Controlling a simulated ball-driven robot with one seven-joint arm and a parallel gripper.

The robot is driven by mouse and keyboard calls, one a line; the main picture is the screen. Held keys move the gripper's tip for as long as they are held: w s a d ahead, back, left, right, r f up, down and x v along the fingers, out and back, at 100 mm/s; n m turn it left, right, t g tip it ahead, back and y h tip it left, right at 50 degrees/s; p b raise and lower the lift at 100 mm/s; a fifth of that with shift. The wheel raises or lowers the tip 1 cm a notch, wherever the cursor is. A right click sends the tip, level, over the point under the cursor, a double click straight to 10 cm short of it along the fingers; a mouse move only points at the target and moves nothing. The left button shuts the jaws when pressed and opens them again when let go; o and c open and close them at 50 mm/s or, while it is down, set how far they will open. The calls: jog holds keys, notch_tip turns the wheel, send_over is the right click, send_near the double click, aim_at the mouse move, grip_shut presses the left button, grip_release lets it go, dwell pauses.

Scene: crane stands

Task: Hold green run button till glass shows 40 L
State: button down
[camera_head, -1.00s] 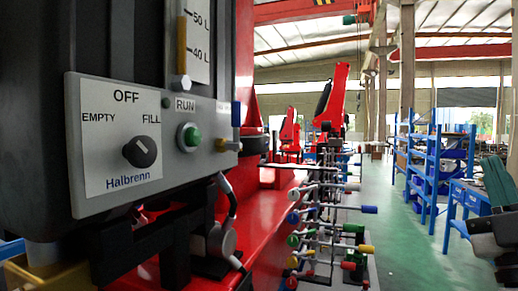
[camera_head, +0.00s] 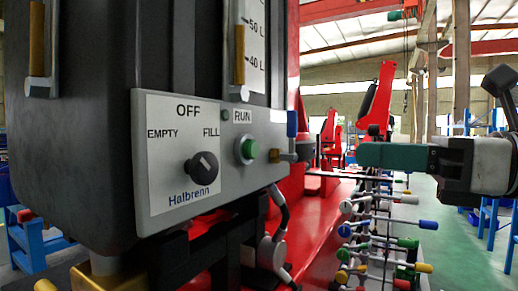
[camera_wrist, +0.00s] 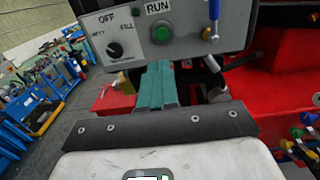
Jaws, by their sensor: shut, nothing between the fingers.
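The green run button (camera_head: 249,150) sits in a pale ring below the RUN label on the grey panel (camera_head: 235,183). It also shows above my fingertips in the wrist view (camera_wrist: 162,32). The sight glass (camera_head: 240,55) has an amber column whose top is about level with the 50 L label, above 40 L. A black knob (camera_head: 202,168) is among EMPTY, OFF and FILL; I cannot tell its exact setting. My gripper (camera_head: 362,155), with teal fingers, is shut and empty, right of the button and apart from it. Its fingers also show in the wrist view (camera_wrist: 158,68).
A blue-handled valve (camera_head: 292,124) with a brass fitting sticks out at the panel's right end. A second glass (camera_head: 37,50) is at the far left. Lever rows with coloured knobs (camera_head: 385,235) stand below my gripper. A black cable (camera_head: 279,230) hangs under the panel.

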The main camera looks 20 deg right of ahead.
aim_at(255, 151)
jog(key=shift+w+f, duration=0.15)
jog(key=p+x, duration=0.3)
jog(key=x, duration=0.9)
jog(key=shift+w+a+p, duration=0.15)
jog(key=shift+w+p, duration=0.2)
jog(key=shift+p, duration=0.05)
jog(key=shift+w+a+f, duration=0.15)
jog(key=shift+w+a, duration=0.2)
jog(key=shift+w, duration=0.15)
